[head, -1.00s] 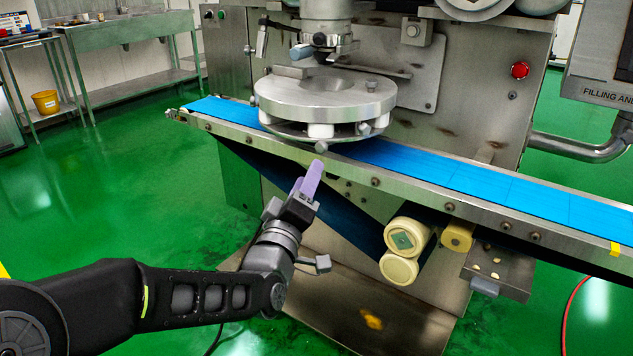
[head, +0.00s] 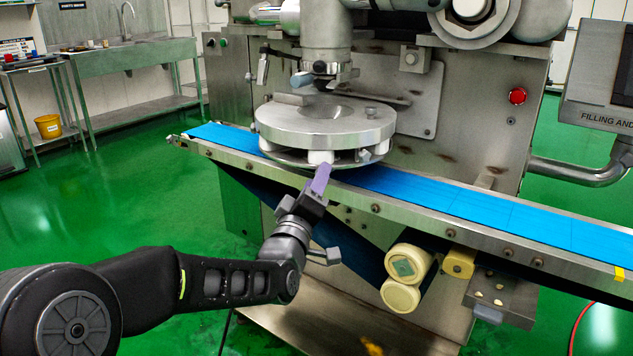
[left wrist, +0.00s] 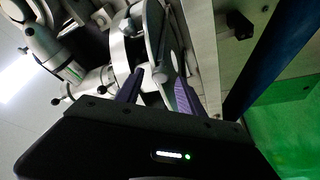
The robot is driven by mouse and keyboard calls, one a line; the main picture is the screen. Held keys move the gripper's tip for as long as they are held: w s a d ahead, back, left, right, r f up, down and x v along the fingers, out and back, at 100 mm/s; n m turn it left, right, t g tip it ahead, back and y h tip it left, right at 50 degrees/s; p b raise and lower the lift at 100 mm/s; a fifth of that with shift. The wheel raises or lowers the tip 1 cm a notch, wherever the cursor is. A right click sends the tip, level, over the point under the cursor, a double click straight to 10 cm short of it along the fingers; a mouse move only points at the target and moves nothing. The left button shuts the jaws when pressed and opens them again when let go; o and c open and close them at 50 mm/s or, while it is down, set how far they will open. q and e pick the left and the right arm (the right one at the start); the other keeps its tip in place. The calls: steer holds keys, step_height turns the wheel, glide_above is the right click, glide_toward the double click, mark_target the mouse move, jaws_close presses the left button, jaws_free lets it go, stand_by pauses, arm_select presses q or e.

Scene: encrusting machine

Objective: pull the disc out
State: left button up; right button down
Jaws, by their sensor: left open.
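The round steel disc assembly (head: 325,124) sits over the blue belt, with pale blocks and a thinner lower plate (head: 300,158) under its thick top. In the left wrist view the disc (left wrist: 153,30) shows edge-on beyond the fingers. My left gripper (head: 321,175) is open, with its purple fingertips at the front underside of the disc. In the left wrist view the two fingers (left wrist: 158,88) stand apart, with a small pale metal part of the assembly showing between them. I cannot tell whether they touch it. My right gripper is not in view.
The blue conveyor belt (head: 470,195) and its steel side rail (head: 420,210) run beneath the disc. A steel nozzle column (head: 325,45) stands above it. Cream rollers (head: 408,257) hang below the rail. Green floor lies open at the left.

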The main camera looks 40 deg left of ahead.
arm_select(q)
steer(key=shift+w+a+r, duration=0.1)
steer(key=shift+w, duration=0.2)
jaws_close()
stand_by(0.4)
stand_by(0.9)
